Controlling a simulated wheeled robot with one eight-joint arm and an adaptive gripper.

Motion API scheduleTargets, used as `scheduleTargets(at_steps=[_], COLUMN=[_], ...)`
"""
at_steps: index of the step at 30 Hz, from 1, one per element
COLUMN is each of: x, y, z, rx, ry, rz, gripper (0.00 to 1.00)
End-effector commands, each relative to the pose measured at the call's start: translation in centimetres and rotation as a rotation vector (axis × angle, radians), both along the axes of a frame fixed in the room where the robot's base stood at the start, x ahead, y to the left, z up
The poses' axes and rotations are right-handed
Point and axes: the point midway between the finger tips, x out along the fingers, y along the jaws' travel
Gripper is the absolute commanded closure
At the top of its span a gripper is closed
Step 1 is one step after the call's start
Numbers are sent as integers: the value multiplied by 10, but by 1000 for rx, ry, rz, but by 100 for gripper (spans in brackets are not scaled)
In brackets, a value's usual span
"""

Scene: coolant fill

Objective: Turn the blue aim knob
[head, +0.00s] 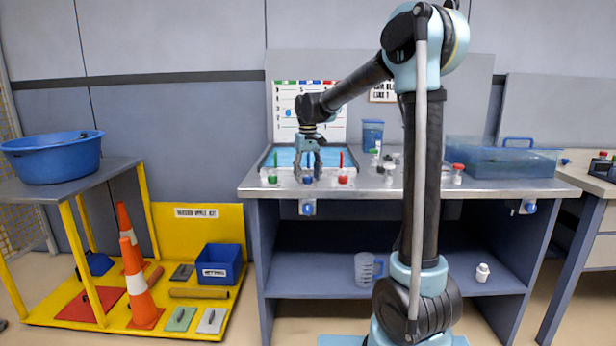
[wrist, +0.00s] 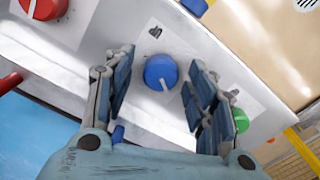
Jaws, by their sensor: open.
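The blue knob (head: 308,179) sits on the bench's front strip, between a green knob (head: 272,178) and a red knob (head: 343,179). In the wrist view the blue knob (wrist: 160,70) is round with a white pointer line toward the bottom of the picture. It sits on a pale plate with a small dark mark above it. My gripper (head: 309,163) is open, pointing down above the blue knob. In the wrist view its two fingers (wrist: 161,62) appear on either side of the knob with gaps; whether they reach its height I cannot tell.
A blue tray (head: 290,158) lies behind the knobs, with thin colored posts in front. Another blue knob (head: 308,208) is on the bench's front face. White fittings (head: 388,165) and a clear blue tank (head: 500,160) stand to the right. A board (head: 310,110) stands behind.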

Motion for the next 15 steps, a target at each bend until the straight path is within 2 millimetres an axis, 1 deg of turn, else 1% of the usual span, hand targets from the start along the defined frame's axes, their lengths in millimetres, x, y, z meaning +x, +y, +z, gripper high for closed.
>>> scheduleTargets(at_steps=[5,6,8,9,11,15], x=[0,0,0,0,0,0], y=[0,0,0,0,0,0], z=[0,0,0,0,0,0], rx=[0,0,0,0,0,0], ry=[0,0,0,0,0,0], rz=[0,0,0,0,0,-1], gripper=[49,58,72,81,93,93])
